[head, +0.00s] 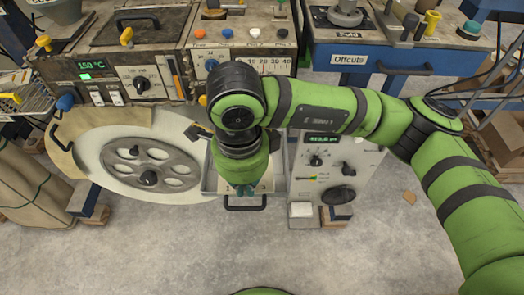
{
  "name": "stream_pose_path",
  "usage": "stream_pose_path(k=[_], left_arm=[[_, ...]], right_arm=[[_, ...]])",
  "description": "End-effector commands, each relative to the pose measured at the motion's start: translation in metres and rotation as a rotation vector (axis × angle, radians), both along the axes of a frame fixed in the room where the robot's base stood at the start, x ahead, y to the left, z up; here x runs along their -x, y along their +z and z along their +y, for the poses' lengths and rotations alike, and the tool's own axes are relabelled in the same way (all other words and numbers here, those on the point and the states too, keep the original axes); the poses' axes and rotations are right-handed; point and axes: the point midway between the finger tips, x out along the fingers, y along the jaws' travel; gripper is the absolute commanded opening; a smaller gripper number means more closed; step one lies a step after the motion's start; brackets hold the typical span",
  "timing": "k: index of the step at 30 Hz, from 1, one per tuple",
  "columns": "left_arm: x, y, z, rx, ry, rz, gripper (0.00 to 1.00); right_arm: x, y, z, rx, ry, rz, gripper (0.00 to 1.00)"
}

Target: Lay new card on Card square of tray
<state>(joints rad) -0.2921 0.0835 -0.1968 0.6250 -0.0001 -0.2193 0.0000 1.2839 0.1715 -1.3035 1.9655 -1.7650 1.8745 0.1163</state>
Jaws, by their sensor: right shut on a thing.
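My right arm reaches in from the right, and my right gripper (243,190) points down over the metal tray (279,184) in the middle of the head view. The green wrist hides the jaws from above and covers much of the tray's inside. Teal fingertips show just above the tray's front edge. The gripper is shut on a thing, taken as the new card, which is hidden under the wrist. The tray's Card square cannot be made out. My left gripper is not in view.
A round pale plate with a reel (150,166) stands left of the tray. A control box (335,165) with knobs stands right of it. Behind are a machine panel (140,82) with a temperature display and a blue Offcuts drawer (350,60). The floor in front is clear.

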Motion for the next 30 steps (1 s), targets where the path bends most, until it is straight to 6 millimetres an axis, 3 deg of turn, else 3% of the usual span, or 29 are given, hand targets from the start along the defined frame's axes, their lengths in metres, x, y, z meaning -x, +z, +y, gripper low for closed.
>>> stream_pose_path(k=[5,18,26,30], left_arm=[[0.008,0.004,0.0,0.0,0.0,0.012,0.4],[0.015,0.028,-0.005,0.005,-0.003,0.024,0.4],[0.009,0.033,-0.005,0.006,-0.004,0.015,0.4],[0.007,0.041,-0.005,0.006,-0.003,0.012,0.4]], right_arm=[[-0.012,-0.005,-0.002,0.001,-0.046,0.004,0.0],[-0.099,-0.06,-0.028,0.0,-0.043,0.002,0.0],[-0.11,-0.075,-0.031,0.0,-0.038,0.003,0.0],[-0.109,-0.094,-0.031,0.0,-0.04,0.005,0.0]])
